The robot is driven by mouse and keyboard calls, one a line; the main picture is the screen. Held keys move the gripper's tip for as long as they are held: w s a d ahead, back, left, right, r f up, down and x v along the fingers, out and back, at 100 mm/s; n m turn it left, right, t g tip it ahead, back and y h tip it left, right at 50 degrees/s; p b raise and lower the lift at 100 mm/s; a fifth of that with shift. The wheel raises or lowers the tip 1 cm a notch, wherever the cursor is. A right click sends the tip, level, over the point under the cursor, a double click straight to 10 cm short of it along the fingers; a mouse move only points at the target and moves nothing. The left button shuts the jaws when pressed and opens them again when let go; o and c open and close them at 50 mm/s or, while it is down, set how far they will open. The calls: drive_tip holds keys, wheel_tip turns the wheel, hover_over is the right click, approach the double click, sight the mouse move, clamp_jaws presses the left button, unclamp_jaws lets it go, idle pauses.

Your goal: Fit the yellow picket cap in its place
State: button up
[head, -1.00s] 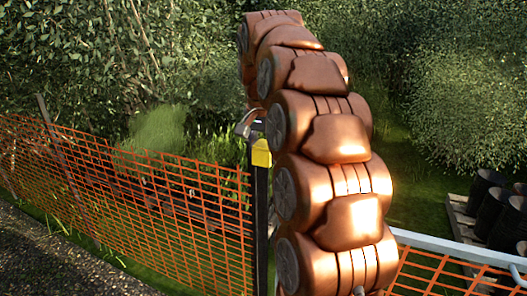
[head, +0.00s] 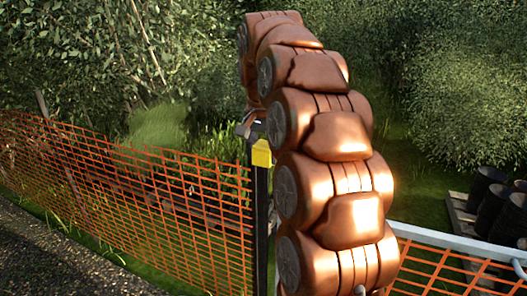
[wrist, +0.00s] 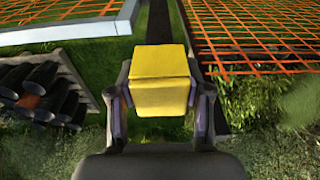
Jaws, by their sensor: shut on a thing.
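The yellow picket cap (wrist: 160,80) is a boxy block held between the fingers of my gripper (wrist: 163,97) in the wrist view. The fingers close on its left and right sides. In the head view the cap (head: 261,153) shows at the upper end of a dark upright post (head: 260,215), beside my arm. My gripper (head: 246,130) is partly hidden there behind the arm. The cap lines up with the post in that view, but I cannot tell whether it sits on it or is held just in front or above. The cap's underside is hidden.
Orange mesh fencing (head: 150,185) runs left of the post, and more mesh lies at the lower right. A pale rail (head: 445,240) crosses at right. Dark tubes (head: 487,187) rest on a pallet behind it, also at left in the wrist view. Bushes fill the back.

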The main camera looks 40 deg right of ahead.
drive_tip(key=shift+f+b, duration=0.55)
drive_tip(key=shift+f, duration=0.35)
drive_tip(key=o, duration=0.9)
